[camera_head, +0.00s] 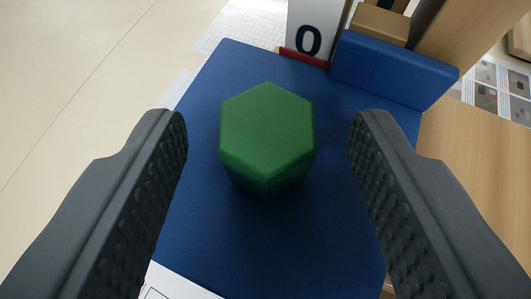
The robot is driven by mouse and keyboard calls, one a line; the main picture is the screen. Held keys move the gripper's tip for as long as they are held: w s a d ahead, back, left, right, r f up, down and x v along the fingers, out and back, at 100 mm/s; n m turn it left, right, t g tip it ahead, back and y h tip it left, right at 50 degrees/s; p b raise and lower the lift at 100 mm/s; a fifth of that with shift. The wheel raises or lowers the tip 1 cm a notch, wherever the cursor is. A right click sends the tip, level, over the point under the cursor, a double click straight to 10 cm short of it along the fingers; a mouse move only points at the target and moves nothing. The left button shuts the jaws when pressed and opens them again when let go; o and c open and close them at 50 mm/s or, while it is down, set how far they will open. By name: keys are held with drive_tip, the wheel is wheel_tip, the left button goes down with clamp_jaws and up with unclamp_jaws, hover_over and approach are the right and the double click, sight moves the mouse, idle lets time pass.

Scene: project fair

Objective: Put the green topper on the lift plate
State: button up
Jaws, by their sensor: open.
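The green topper (267,130), a hexagonal block, stands on a blue plate (285,235), which looks like the lift plate. The topper is near the middle of the plate's visible part. My gripper (268,128) is open, with one dark, textured finger on each side of the topper. Clear gaps show between the topper and both fingers. The fingers hide parts of the plate's left and right edges.
A blue block (390,68) stands at the plate's far right edge, before wooden parts (465,35). A white card (309,32) marked "0" stands at the far edge above a red strip (303,58). Pale floor (75,85) lies left.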

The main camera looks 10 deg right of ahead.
drive_tip(key=v, duration=1.2)
drive_tip(key=shift+b, duration=0.45)
drive_tip(key=a+r+n+t+y, duration=0.1)
drive_tip(key=a+r, duration=0.1)
drive_tip(key=r, duration=0.6)
drive_tip(key=a+r+n+t+y, duration=0.1)
drive_tip(key=a+r, duration=0.1)
drive_tip(key=r, duration=0.7)
drive_tip(key=s+d+r, duration=0.2)
drive_tip(key=s+r, duration=0.2)
drive_tip(key=r, duration=0.5)
drive_tip(key=s+d+r+t, duration=0.1)
drive_tip(key=s+d+r, duration=0.2)
drive_tip(key=r, duration=0.6)
drive_tip(key=shift+s, duration=0.9)
drive_tip(key=shift+f, duration=0.1)
